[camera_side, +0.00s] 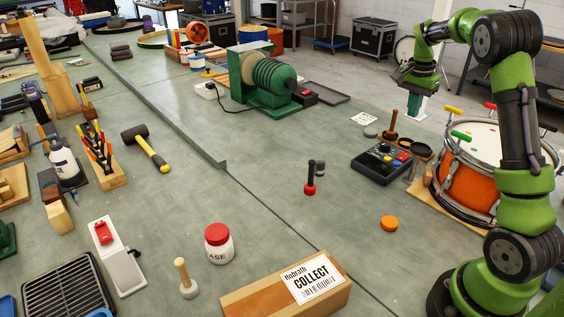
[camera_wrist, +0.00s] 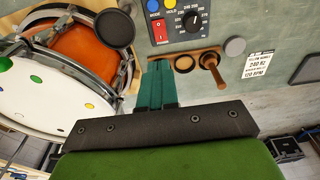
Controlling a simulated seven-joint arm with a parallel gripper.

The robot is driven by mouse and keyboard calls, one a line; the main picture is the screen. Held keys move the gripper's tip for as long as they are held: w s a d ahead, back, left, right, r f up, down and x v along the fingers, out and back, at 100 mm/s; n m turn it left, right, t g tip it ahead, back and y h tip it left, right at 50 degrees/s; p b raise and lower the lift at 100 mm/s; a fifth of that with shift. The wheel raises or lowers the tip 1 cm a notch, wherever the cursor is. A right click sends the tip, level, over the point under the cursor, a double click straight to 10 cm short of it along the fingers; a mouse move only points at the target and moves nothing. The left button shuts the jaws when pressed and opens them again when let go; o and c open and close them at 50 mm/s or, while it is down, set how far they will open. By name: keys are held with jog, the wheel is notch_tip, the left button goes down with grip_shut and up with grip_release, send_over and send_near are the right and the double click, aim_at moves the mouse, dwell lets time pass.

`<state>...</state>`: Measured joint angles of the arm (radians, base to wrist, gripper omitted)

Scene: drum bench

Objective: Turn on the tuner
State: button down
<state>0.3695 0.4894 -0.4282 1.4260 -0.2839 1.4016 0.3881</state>
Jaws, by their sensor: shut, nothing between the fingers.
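The tuner is a dark box (camera_side: 383,162) in the right half of the side view, lying on the bench left of the drum. In the wrist view its panel (camera_wrist: 176,39) is partly cut off at the top edge, with a red rocker switch (camera_wrist: 161,28), a black dial (camera_wrist: 193,21), and blue and yellow buttons. I cannot tell the switch's position. My gripper (camera_wrist: 158,66) is shut and empty, its teal fingers pointing toward the tuner's near edge in the wrist view. In the side view my gripper (camera_side: 414,108) hangs above and behind the tuner, apart from it.
An orange drum (camera_side: 468,190) stands close right of the tuner. A wooden-handled tool (camera_side: 391,126) and dark round pads lie behind it. A red-based black peg (camera_side: 310,180) and an orange puck (camera_side: 389,223) are nearby. The bench in front of the tuner is mostly clear.

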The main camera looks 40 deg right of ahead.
aim_at(406, 154)
jog(key=shift+d, duration=0.1)
jog(key=shift+d, duration=0.6)
jog(key=f, duration=0.4)
jog(key=d+f, duration=0.1)
jog(key=f, duration=0.9)
jog(key=shift+d, duration=0.35)
jog(key=shift+d+f, duration=0.1)
jog(key=shift+f, duration=0.1)
